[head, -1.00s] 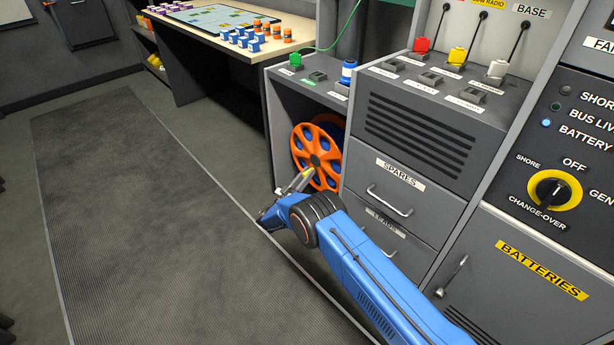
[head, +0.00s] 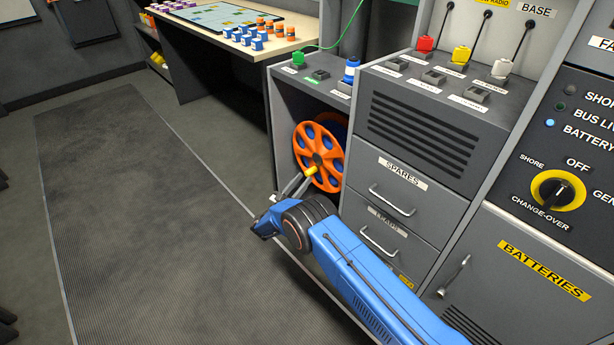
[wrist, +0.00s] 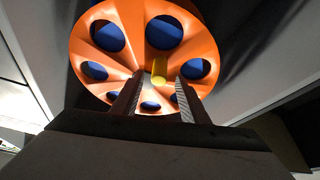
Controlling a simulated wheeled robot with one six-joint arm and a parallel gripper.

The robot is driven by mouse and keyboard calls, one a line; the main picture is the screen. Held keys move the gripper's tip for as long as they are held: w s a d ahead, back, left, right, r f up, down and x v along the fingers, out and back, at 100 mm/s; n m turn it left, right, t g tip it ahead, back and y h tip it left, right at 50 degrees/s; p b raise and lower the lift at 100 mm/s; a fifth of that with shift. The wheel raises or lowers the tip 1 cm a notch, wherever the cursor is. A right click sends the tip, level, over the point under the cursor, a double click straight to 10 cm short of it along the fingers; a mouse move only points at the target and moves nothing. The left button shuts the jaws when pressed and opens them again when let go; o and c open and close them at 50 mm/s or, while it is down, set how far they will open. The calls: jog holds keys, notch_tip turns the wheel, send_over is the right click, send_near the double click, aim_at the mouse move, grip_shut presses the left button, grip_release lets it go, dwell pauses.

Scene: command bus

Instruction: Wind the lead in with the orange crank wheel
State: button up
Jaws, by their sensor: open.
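The orange crank wheel (head: 319,150) stands upright in an open bay of the grey cabinet, with a blue drum behind it. In the wrist view the wheel (wrist: 125,40) fills the upper left, and blue shows through its round holes. A yellow crank handle (wrist: 158,71) sticks out from its face. It also shows low on the wheel in the head view (head: 311,171). My gripper (wrist: 158,82) is open, with its fingers on either side of the handle in the picture. I cannot tell whether a finger touches it. The gripper (head: 303,180) is partly hidden by my wrist in the head view.
A green lead (head: 340,32) runs from a plug on top of the cabinet up past the desk. A blue-and-white item (head: 350,72) stands beside it. Drawers (head: 395,187) with protruding handles lie close to my arm. The floor mat (head: 130,220) at left is clear.

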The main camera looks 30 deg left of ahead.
jog(key=v, duration=1.2)
jog(key=shift+s, duration=0.35)
